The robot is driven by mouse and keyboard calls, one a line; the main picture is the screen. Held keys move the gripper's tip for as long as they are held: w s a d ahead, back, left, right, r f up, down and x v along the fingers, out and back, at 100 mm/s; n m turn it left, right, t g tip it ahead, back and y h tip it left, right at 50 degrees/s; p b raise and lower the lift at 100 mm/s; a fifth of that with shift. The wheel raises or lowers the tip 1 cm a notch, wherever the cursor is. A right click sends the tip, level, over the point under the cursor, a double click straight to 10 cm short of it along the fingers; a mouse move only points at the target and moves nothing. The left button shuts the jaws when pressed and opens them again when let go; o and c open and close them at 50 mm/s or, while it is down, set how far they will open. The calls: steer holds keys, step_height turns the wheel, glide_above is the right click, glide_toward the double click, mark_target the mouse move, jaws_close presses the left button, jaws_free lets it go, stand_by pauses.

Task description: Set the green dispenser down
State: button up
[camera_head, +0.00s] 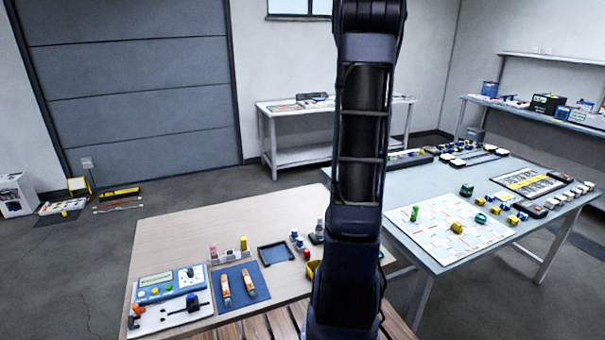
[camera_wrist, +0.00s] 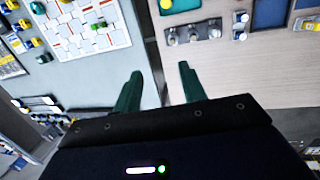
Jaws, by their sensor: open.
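A small green upright object, probably the green dispenser (camera_head: 414,213), stands on the left part of the white patterned board (camera_head: 445,240) on the right-hand table. In the wrist view a small green object (camera_wrist: 99,25), likely the same one, shows on the white board (camera_wrist: 72,38). My gripper (camera_wrist: 158,82) has its two dark green fingers spread apart with nothing between them. It is apart from the green object, which lies up and left of the fingers in the wrist view. In the head view my arm hides the middle and my gripper cannot be made out.
The wooden table (camera_head: 180,225) on the left holds a blue mat (camera_head: 241,298) with two orange tools, a dark tray (camera_head: 276,263) and small bottles. A narrow gap separates the tables. Another green piece (camera_head: 467,190) and several yellow pieces are around the board.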

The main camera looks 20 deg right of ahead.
steer(key=s+a+r+t, duration=0.1)
steer(key=s+a+r, duration=0.1)
steer(key=s+a, duration=0.45)
steer(key=s+a+r+t, duration=0.2)
steer(key=s+a+r, duration=0.15)
steer(key=a, duration=0.65)
steer(key=s+a+r+t, duration=0.1)
steer(key=s+a+r, duration=0.1)
steer(key=s+a, duration=0.5)
steer(key=s+a+f+t+y, duration=0.1)
steer(key=s+a+f, duration=0.2)
steer(key=s+a, duration=0.4)
steer(key=shift+a+t+y, duration=0.4)
steer(key=shift+a, duration=0.15)
